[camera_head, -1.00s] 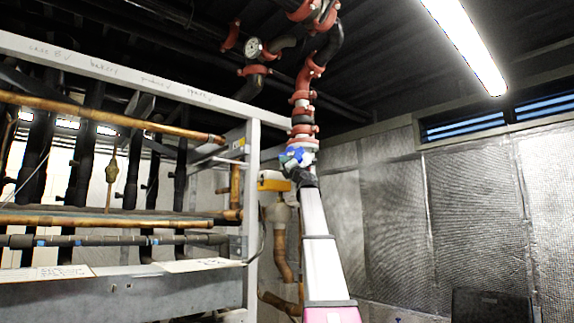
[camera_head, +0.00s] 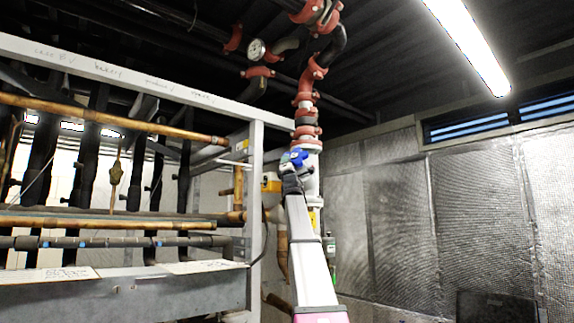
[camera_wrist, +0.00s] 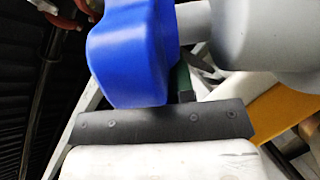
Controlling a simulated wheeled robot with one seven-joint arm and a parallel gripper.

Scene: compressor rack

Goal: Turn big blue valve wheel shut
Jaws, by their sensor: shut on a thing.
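The blue valve wheel (camera_head: 298,155) sits on the vertical pipe at the middle of the head view, below the red couplings. It fills the upper middle of the wrist view (camera_wrist: 132,52), a thick lobed wheel on a grey stem that runs right to a grey body. My gripper (camera_head: 293,166) is at the wheel, shut on it. In the wrist view a dark finger part shows just right of the wheel's lower edge, above the dark gripper bar. The other finger is hidden, and the exact grip on the rim cannot be seen.
A white-framed rack (camera_head: 255,190) with copper and black pipes stands close on the left. Red-coupled pipes (camera_head: 305,100) and a gauge (camera_head: 256,49) are above. A yellow part (camera_wrist: 275,112) lies right of the wheel in the wrist view. Foil-clad walls (camera_head: 390,210) stand behind on the right.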

